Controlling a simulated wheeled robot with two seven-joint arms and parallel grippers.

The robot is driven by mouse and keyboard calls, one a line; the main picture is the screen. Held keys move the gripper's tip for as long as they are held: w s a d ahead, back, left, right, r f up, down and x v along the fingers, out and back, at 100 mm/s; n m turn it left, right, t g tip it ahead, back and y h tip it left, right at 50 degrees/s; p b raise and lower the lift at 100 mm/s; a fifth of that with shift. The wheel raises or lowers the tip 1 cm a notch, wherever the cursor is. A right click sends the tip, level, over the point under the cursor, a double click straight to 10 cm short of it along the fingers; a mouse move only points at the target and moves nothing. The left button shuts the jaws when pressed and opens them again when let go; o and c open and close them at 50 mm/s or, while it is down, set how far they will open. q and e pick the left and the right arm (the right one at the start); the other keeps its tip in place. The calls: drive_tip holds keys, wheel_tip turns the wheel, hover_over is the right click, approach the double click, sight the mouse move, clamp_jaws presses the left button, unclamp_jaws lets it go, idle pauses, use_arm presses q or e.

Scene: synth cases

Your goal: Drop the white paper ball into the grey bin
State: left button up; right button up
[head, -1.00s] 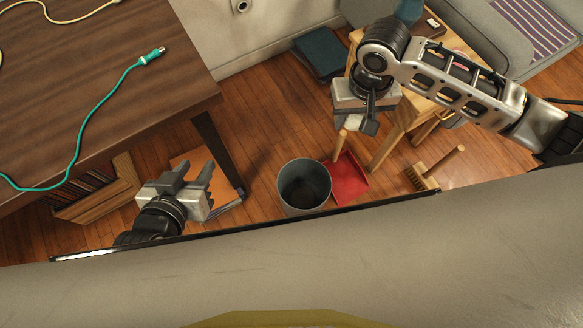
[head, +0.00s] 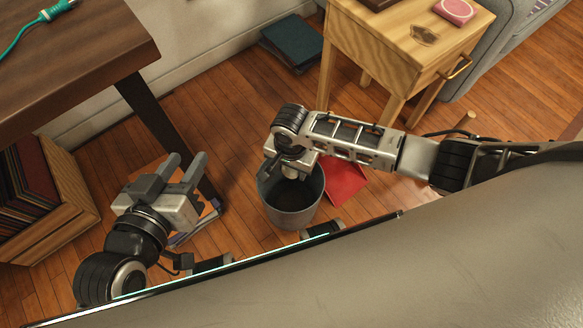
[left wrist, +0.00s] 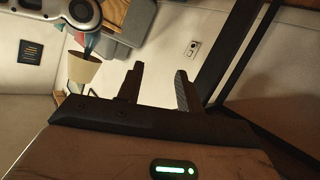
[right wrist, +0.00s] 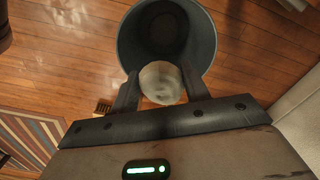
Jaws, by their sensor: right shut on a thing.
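The white paper ball (right wrist: 160,83) shows in the right wrist view, between the two fingers of my right gripper (right wrist: 160,90), which is shut on it. In that view the grey bin (right wrist: 130,48) lies just beyond the ball, its round mouth facing the camera. In the head view the bin (head: 292,216) stands upright on the floor, and my right gripper (head: 290,170) is over its far rim and partly hides the mouth. My left gripper (head: 186,170) is open and empty, left of the bin. Its spread fingers also show in the left wrist view (left wrist: 160,80).
A wooden crate (head: 65,215) of records is at lower left. Dark books (head: 291,43) lie by the wall.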

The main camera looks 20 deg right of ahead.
sight(291, 175)
wheel_tip(291, 175, down, 4)
drive_tip(key=b, duration=0.3)
drive_tip(key=shift+r, duration=0.1)
drive_tip(key=shift+f+b, duration=0.4)
drive_tip(key=shift+b, duration=0.35)
use_arm(q)
drive_tip(key=shift+w+d+r+n+t+h, duration=0.1)
drive_tip(key=shift+d+r+n+t+h, duration=0.25)
drive_tip(key=shift+d+r+t+h, duration=0.15)
drive_tip(key=shift+d+r+n+t+h, duration=0.25)
drive_tip(key=shift+r+n+t+h, duration=0.15)
drive_tip(key=shift+r+h, duration=0.15)
use_arm(e)
drive_tip(key=o, duration=1)
use_arm(q)
drive_tip(key=shift+r, duration=0.1)
use_arm(e)
drive_tip(key=shift+r, duration=0.1)
